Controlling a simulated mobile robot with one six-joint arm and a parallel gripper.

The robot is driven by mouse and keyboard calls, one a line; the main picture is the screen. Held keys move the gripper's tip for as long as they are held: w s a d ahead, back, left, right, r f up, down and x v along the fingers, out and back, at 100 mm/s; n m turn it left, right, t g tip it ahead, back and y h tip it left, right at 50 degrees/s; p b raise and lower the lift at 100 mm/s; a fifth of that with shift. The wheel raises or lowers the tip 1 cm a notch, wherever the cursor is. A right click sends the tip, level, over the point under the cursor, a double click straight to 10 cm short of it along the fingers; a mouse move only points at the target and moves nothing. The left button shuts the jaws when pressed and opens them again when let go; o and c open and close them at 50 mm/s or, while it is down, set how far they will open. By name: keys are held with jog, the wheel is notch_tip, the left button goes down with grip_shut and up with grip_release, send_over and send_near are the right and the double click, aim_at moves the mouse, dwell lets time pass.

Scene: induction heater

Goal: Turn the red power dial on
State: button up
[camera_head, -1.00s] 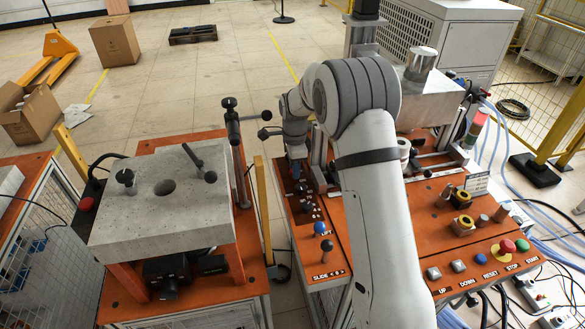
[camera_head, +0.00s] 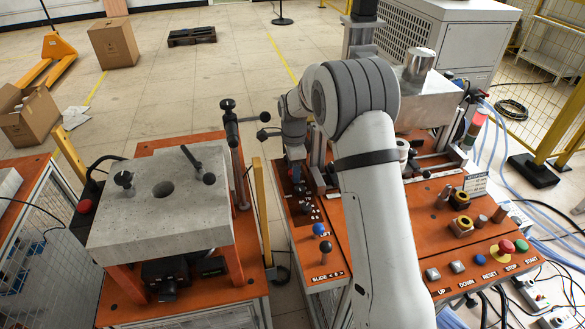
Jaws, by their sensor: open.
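My arm reaches over the right orange bench, and my gripper (camera_head: 298,178) points down over the dark control strip at the bench's left side. The gripper is small and dark here; it appears open with nothing held. Dark knobs (camera_head: 306,207) with white markings sit just below and beside it. I cannot make out a red dial at that spot; the gripper and wrist may hide it. I cannot tell whether the fingers touch a knob. A red round knob (camera_head: 85,206) shows on a dark box at the left bench's edge.
Blue-tipped and black-tipped levers (camera_head: 326,247) stand in front of the gripper. A tall black-handled post (camera_head: 232,125) and a yellow post (camera_head: 262,210) stand to its left. A red stop button (camera_head: 507,247) and other buttons line the right bench's front. A stone block (camera_head: 160,225) tops the left bench.

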notch_tip(320, 180, up, 8)
jog(key=shift+f+b, duration=0.1)
jog(key=shift+b, duration=0.4)
